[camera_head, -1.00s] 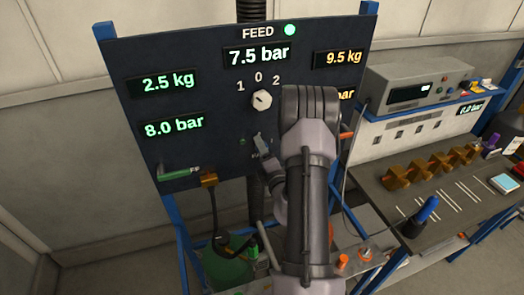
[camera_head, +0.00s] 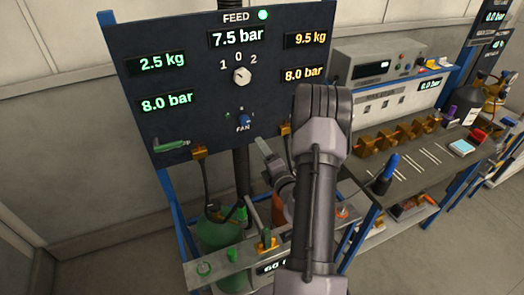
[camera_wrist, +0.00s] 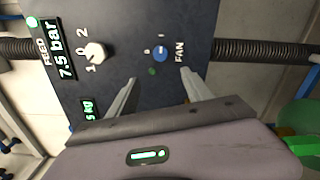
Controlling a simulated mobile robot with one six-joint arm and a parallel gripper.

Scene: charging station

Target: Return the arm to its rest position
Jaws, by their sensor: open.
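My arm (camera_head: 318,190) rises in front of the lower right of the dark feed panel (camera_head: 200,105). My gripper (camera_head: 265,148) is partly hidden behind the arm in the head view, with one grey finger showing below the fan knob. In the wrist view my gripper (camera_wrist: 160,84) has its two fingers spread apart with nothing between them. The panel face and the blue fan knob (camera_wrist: 160,54) lie beyond the fingertips, and the fingers appear clear of the knob. The blue fan knob (camera_head: 244,120) also shows in the head view.
A white selector knob (camera_head: 242,76) sits under the 0 mark. A green handle (camera_head: 172,144) is at the panel's lower left. Green and orange cylinders (camera_head: 218,235) stand below behind a metal shelf (camera_head: 210,270). A workbench (camera_head: 420,150) with brass blocks is at right; floor beyond is clear.

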